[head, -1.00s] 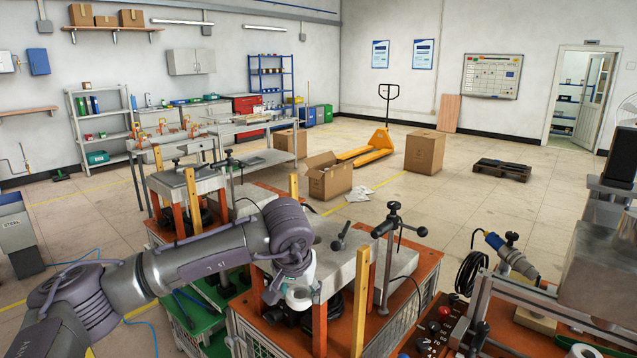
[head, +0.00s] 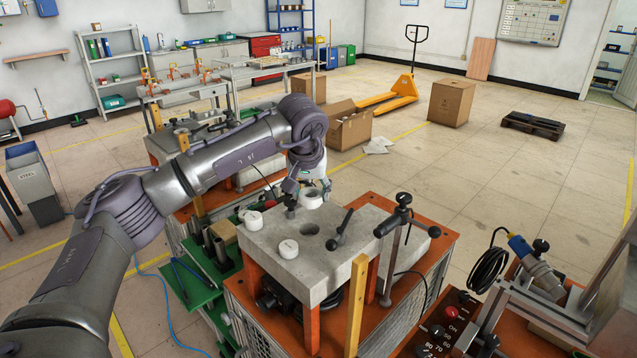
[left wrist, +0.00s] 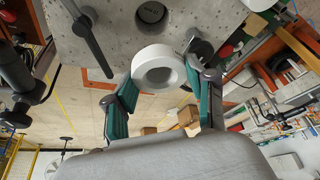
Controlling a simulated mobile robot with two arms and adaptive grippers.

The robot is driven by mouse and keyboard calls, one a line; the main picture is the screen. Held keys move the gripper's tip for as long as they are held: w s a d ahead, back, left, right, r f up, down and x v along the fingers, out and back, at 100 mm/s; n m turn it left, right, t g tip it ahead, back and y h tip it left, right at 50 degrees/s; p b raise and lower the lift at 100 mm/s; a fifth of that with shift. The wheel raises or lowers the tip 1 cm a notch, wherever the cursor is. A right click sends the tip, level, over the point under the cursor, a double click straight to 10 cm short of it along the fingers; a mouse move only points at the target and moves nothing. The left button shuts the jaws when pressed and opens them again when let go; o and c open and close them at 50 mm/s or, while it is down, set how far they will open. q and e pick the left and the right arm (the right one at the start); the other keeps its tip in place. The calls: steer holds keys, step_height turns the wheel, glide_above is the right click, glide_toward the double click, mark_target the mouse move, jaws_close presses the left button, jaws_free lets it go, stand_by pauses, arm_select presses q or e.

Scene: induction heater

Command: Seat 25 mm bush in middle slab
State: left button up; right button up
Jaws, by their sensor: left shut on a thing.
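My left gripper (head: 304,188) is shut on a white ring-shaped bush (head: 313,198), held above the back edge of a grey slab (head: 355,228). In the left wrist view the left gripper (left wrist: 165,75) has its teal fingers on either side of the bush (left wrist: 158,68), whose round opening faces the camera. The slab (left wrist: 105,45) has a dark round hole (left wrist: 151,13), apart from the bush. The hole also shows in the head view (head: 310,229). Any size mark on the bush is unreadable. My right gripper is not in view.
Two white round pieces (head: 289,248) (head: 253,219) sit on the slab's left part. A dark lever clamp (head: 341,230) stands right of the hole, and a T-handled post (head: 395,222) stands farther right. A wooden upright (head: 356,305) rises in front. Another slab (head: 165,148) lies behind.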

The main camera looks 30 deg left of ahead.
mark_target(308, 206)
arm_select(q)
steer(key=shift+s+f+b, duration=0.65)
steer(key=shift+s+b, duration=0.2)
steer(key=shift+s, duration=0.15)
steer(key=shift+b+x, duration=0.65)
steer(key=shift+x, duration=0.5)
steer(key=shift+d+f+b, duration=0.15)
steer(key=shift+f+b, duration=0.4)
steer(key=shift+f, duration=0.25)
steer(key=shift+s+f, duration=0.1)
steer(key=shift+f, duration=0.35)
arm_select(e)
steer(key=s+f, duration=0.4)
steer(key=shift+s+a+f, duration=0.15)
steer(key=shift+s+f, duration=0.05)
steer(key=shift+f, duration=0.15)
arm_select(q)
steer(key=shift+f+b, duration=0.25)
steer(key=shift+b, duration=0.05)
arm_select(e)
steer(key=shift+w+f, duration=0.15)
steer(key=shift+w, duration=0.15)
arm_select(q)
steer(key=shift+f+b, duration=0.3)
steer(key=shift+f, duration=0.2)
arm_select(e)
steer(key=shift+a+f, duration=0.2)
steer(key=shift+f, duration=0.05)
